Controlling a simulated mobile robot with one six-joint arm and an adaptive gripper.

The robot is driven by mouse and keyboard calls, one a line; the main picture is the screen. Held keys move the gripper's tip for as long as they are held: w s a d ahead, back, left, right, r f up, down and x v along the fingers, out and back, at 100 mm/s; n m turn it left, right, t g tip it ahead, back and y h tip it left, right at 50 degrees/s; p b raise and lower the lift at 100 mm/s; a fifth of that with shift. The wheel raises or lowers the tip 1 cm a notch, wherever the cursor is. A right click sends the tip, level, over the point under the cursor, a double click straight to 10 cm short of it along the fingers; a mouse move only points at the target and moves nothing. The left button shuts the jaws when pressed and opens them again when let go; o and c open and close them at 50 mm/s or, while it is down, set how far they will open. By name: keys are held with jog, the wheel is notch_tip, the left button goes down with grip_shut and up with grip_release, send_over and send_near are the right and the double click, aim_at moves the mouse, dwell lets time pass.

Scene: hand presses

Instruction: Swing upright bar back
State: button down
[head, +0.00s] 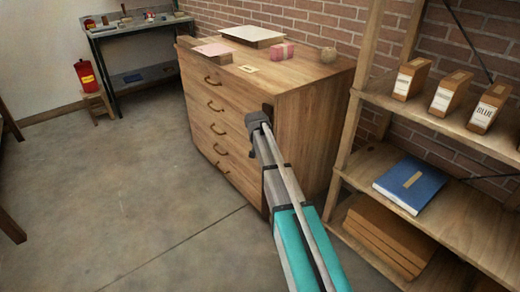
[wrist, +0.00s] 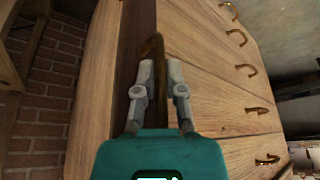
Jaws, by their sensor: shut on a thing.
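The wooden drawer cabinet (head: 310,135) stands in the middle of the head view, with a column of curved handles on its drawer front. A dark upright bar (head: 268,107) shows at its near front corner, mostly hidden behind my arm. In the wrist view a dark brown strip (wrist: 139,25) runs along the cabinet edge, with a curved brown grip (wrist: 153,45) beside it. My gripper (head: 257,118) is at that corner near the cabinet top. In the wrist view my gripper (wrist: 160,68) has its fingers on either side of the brown grip, shut on it.
A wooden shelf (head: 395,197) with boxes and a blue book (head: 410,184) stands close to the right of my arm. The concrete floor (head: 120,200) to the left is clear.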

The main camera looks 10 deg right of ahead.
jog(key=shift+w+m, duration=0.4)
jog(key=shift+m, duration=0.4)
jog(key=shift+h, duration=0.3)
jog(key=c, duration=0.7)
grip_release()
jog(key=shift+s, duration=0.15)
jog(key=s+r+n+y+p, duration=0.2)
jog(key=s+r+n+p, duration=0.5)
jog(key=r+p, duration=0.6)
jog(key=s+a+r+p, duration=0.1)
jog(key=s+r+p, duration=0.1)
jog(key=s, duration=0.3)
jog(key=s+a+r+g+p, duration=0.1)
jog(key=s+r+p, duration=0.1)
jog(key=s, duration=0.4)
jog(key=s+a+r+g+p, duration=0.1)
jog(key=s+r+p, duration=0.2)
jog(key=s+p, duration=0.1)
jog(key=shift+s+a+m, duration=0.3)
jog(key=shift+s+m, duration=0.1)
jog(key=shift+s, duration=0.25)
